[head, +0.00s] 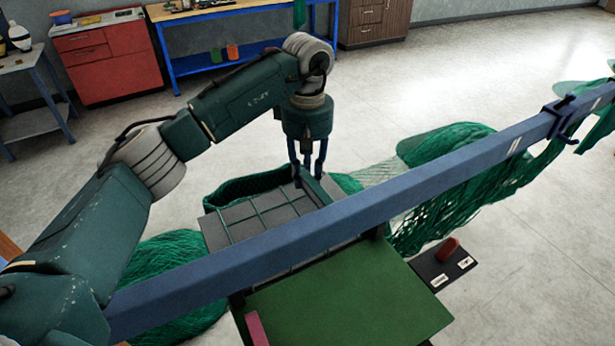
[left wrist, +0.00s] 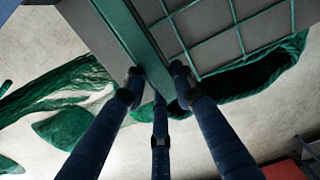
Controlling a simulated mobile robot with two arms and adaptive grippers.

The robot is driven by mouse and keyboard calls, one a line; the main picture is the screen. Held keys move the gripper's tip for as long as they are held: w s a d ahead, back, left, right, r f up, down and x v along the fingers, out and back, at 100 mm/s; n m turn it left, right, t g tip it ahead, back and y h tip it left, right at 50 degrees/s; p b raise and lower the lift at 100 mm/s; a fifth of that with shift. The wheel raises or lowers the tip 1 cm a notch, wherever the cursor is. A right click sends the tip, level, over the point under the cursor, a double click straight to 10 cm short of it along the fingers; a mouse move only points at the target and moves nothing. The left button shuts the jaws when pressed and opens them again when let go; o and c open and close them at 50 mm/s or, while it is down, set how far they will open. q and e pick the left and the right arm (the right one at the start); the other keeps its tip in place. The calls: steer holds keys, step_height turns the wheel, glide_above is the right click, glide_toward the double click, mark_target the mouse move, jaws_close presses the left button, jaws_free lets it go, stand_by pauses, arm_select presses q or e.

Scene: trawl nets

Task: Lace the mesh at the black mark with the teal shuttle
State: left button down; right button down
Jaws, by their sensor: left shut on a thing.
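My left gripper (head: 308,176) is over the right part of a grey board (head: 219,232). Its fingers are shut on a long, flat teal piece that looks like the teal shuttle (head: 316,189). In the left wrist view the fingers (left wrist: 157,90) close around the end of this teal strip (left wrist: 126,36), which lies along the board. The green twine mesh (head: 262,212) spans the board in wide squares, beside the gripper; it also shows in the left wrist view (left wrist: 236,28). My right gripper is not in view.
A blue beam (head: 400,186) crosses in front of the board and hides part of it. Green netting (head: 445,205) hangs at the right. A green panel (head: 350,300) is nearer, with a red object (head: 447,249) on a dark labelled plate beside it. Open floor lies right.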

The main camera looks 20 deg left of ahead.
arm_select(q)
step_height(320, 180, up, 12)
steer(key=p, duration=0.6)
steer(key=shift+p, duration=0.3)
steer(key=shift+f, duration=0.1)
steer(key=s+d+b, duration=0.5)
steer(key=s+d, duration=1.2)
stand_by(1.5)
steer(key=shift+w, duration=0.1)
